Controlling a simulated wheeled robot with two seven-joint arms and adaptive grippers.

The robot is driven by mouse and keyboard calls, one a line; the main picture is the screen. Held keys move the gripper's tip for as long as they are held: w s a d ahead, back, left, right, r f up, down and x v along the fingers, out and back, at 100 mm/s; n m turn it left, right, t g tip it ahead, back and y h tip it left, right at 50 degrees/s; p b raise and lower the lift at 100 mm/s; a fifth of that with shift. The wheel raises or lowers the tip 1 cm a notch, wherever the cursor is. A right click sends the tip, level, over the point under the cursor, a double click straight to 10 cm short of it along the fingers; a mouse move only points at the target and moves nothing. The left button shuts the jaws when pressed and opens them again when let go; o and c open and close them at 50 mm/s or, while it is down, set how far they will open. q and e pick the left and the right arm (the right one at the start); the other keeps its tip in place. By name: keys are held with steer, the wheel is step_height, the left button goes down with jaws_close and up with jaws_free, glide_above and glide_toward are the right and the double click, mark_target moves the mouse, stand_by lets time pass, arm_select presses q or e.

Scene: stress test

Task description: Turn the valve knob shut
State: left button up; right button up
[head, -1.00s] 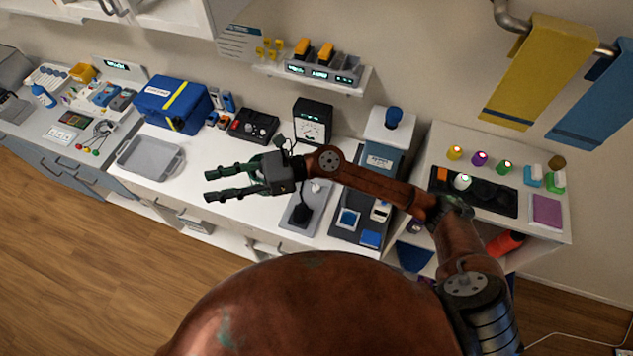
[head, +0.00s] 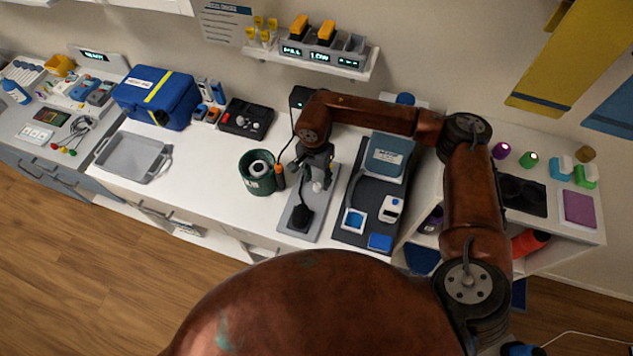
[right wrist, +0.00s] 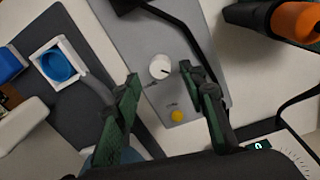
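A small round white knob (head: 317,187) with a dark pointer line sits on a grey panel (head: 328,213) on the white bench. It also shows in the right wrist view (right wrist: 160,67), with a yellow button (right wrist: 178,116) lower on the same panel. My right gripper (head: 311,178) points down over the panel. In the right wrist view its two green fingers (right wrist: 160,83) are spread apart, one to each side of the knob, with no visible contact. The exact height above the knob is unclear. My left gripper is in neither view.
A dark green canister (head: 262,178) with an orange-handled tool beside it stands left of the panel. A black part with a cable (head: 301,217) lies on the panel. A dark mat (head: 350,238) with small items is on the right. A grey tray (head: 135,158) sits farther left.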

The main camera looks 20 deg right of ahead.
mark_target(317, 187)
steer(key=shift+f, duration=1.3)
steer(key=shift+c, duration=0.4)
jaws_close()
